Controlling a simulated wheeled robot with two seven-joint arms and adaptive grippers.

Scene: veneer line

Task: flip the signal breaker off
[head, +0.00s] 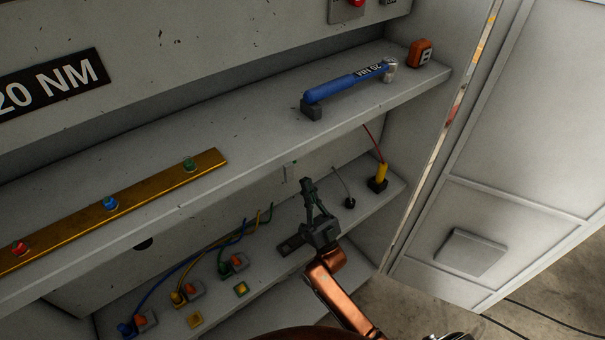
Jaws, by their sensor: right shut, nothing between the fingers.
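My right gripper (307,184) is shut and empty. It reaches over the lower shelf from the bottom of the view, with its fingers pointing up and back toward the rear wall. A small pale fitting (290,172) sits on that wall just left of the fingertips, partly under the upper shelf's edge. A dark flat plate (291,245) lies on the lower shelf beside the gripper body. I cannot tell which part is the signal breaker; no label for it is readable, and the gripper hides some of the shelf. My left gripper is not in view.
The upper shelf (260,145) overhangs the work area and holds a blue torque wrench (345,83), an orange block (420,53) and a brass bar (150,204) with coloured knobs. Cabled connectors (188,293) stand at lower left. A yellow plug (381,174) stands right of the gripper.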

